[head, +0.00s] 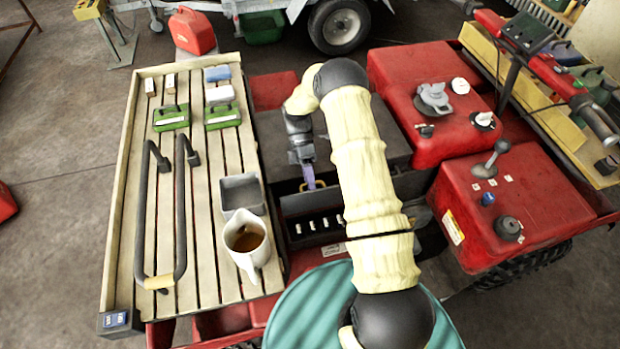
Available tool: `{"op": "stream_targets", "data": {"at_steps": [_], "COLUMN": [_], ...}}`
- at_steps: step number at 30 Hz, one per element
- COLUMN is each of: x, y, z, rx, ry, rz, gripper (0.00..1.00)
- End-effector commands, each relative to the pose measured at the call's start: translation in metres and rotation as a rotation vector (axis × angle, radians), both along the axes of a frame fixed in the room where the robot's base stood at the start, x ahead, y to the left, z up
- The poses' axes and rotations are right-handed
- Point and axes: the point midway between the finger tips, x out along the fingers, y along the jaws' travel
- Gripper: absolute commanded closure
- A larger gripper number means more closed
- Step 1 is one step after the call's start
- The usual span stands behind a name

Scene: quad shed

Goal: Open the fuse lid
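The fuse box (316,226) is a dark compartment in the middle of the red machine, with a row of small pale fuses showing inside it. A dark panel that looks like the fuse lid (296,204) stands along its far side, so the fuses are uncovered. A yellow loop handle (321,184) shows at the panel's far edge. My gripper (310,184) points down at this handle, its bluish finger touching or very close to it. I cannot tell whether the fingers are closed on it. My arm hides the right end of the box and panel.
A slatted wooden rack (212,190) on the left carries a metal tray (241,190), a jug of brown liquid (246,240), dark bars and green blocks. Red housings (515,205) with knobs and a lever stand right. A teal round surface (310,310) is in front.

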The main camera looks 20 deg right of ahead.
Motion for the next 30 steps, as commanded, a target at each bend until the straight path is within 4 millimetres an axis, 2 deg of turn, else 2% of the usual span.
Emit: {"op": "stream_targets", "data": {"at_steps": [13,30], "x": [0.01,0.068], "y": [-0.002,-0.001], "z": [0.007,0.055], "rx": [-0.006,-0.004], "ry": [-0.01,-0.008], "rz": [0.0,0.0], "gripper": [0.68,0.68]}}
